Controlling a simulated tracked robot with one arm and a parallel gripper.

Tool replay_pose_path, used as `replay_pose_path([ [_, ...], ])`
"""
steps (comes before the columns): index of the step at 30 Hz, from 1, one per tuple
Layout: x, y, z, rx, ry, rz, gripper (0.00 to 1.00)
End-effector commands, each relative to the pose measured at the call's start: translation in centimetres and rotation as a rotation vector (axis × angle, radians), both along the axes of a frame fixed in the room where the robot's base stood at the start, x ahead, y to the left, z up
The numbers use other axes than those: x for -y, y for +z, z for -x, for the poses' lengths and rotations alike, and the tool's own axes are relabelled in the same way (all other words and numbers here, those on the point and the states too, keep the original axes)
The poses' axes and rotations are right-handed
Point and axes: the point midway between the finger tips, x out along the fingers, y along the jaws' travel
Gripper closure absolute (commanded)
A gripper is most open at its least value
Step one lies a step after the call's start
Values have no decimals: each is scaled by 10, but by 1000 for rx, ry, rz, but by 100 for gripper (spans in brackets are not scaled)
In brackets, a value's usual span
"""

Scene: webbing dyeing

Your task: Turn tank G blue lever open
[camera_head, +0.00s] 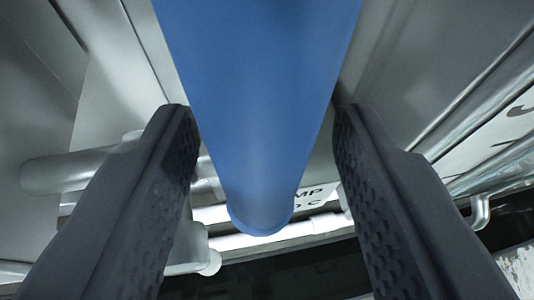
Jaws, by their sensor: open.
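The blue lever (258,110) comes down from the top of the head camera view and ends in a rounded tip near the middle. It looks long and flat, and its upper end is out of the frame. My gripper (265,115) is open, with one dark dimpled finger to the left of the lever and one to the right. The lever stands between the fingers in the picture. A gap shows beside each finger lower down. Whether the fingertips touch the lever higher up I cannot tell. The lever's pivot is not visible.
Grey metal panels (430,60) fill the back. A pale horizontal pipe (70,170) lies at the left, behind the left finger. A white label (318,192) with partly hidden letters is behind the lever tip. A small metal hook (480,212) shows at the right.

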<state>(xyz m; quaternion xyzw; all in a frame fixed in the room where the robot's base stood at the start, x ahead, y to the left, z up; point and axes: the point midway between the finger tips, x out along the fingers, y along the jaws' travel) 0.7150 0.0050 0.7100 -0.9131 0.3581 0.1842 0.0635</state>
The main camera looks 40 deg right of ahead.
Motion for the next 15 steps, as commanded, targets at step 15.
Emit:
replay_pose_path([
  [15,-62,35,65,-2,4,-1,59],
])
